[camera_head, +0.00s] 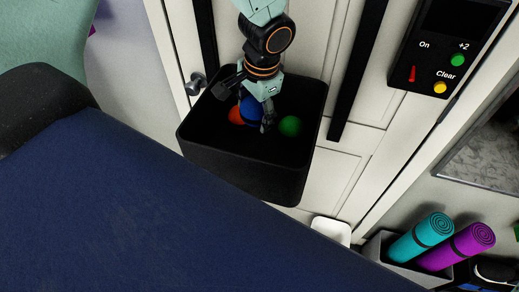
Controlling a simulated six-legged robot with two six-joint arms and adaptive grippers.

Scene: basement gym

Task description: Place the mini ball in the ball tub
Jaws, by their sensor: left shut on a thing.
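The ball tub (235,172) is a black open box in the upper middle, in front of a white door. My left gripper (256,114) reaches down from above into its opening. It is shut on a blue ball (249,106), which shows partly between the fingers. An orange-red ball (235,115) shows just left of the blue one, partly hidden. A green ball (290,126) sits in the tub to the right of the gripper. I cannot tell whether the blue ball touches the others. My right gripper is not in view.
A large dark blue padded surface (150,215) fills the lower left. A black panel (445,45) with buttons is at upper right. A grey bin (388,250) with teal and purple rolled mats stands at lower right. A door handle (196,84) is left of the tub.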

